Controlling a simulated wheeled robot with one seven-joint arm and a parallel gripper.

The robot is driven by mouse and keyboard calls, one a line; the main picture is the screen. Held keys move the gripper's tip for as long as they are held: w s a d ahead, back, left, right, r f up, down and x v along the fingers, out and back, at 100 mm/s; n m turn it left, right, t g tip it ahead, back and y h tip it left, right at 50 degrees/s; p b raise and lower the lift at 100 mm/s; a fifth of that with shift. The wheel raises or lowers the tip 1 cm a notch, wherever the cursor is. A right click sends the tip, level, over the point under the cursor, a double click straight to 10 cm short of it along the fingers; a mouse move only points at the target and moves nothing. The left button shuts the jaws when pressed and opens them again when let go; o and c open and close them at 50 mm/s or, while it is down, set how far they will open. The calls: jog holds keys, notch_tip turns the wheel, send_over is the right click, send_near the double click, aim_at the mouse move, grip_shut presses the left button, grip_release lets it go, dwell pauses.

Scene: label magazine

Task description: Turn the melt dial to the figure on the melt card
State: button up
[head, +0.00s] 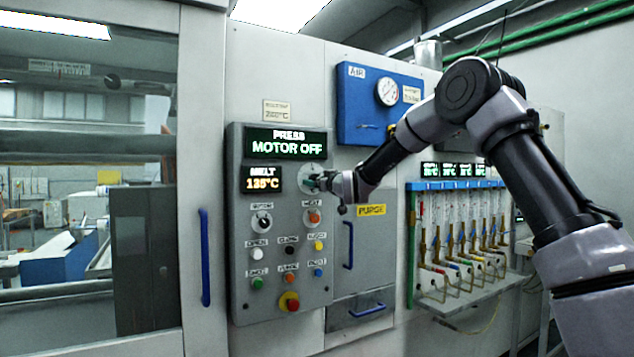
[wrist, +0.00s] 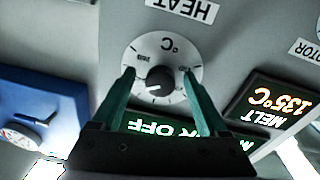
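The melt dial is a white round plate (wrist: 160,45) with a dark knob (wrist: 160,79) at its centre, seen upside down in the wrist view. In the head view the dial (head: 313,170) is partly covered by my gripper (head: 316,183). My gripper (wrist: 157,73) is open, with one green finger on each side of the knob and a visible gap to it. The knob's exact setting is hard to read. The melt display (head: 261,179) glows orange and reads 135°C in the wrist view (wrist: 268,106). The melt card (head: 277,110) is a beige label above the panel; its figure is too blurred to read surely.
The green display (head: 286,143) reads PRESS MOTOR OFF. Below the dial, the grey panel carries the motor knob (head: 262,221), an orange heat knob (head: 314,216), several coloured buttons and a red stop button (head: 289,302). A blue AIR box (head: 365,100) juts out above right.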

jog(key=v, duration=1)
jog(key=shift+s+d, duration=0.2)
jog(key=shift+s, duration=0.15)
jog(key=s+d+m+g+h, duration=0.2)
jog(key=s+d+m+h, duration=0.1)
jog(key=s+d, duration=0.5)
jog(key=s+d+m+g+h, duration=0.1)
jog(key=s+d+m+h, duration=0.4)
jog(key=d, duration=0.6)
jog(key=s+d+f+m+g, duration=0.1)
jog(key=s+d+f+g, duration=0.1)
jog(key=s, duration=0.7)
jog(key=s+d+f+m+g, duration=0.1)
jog(key=s+d+f+g, duration=0.1)
jog(key=s, duration=0.7)
jog(key=s+d+f+m+g, duration=0.2)
jog(key=s+d, duration=0.2)
jog(key=s, duration=0.4)
jog(key=shift+s+d, duration=0.35)
jog(key=shift+s, duration=0.05)
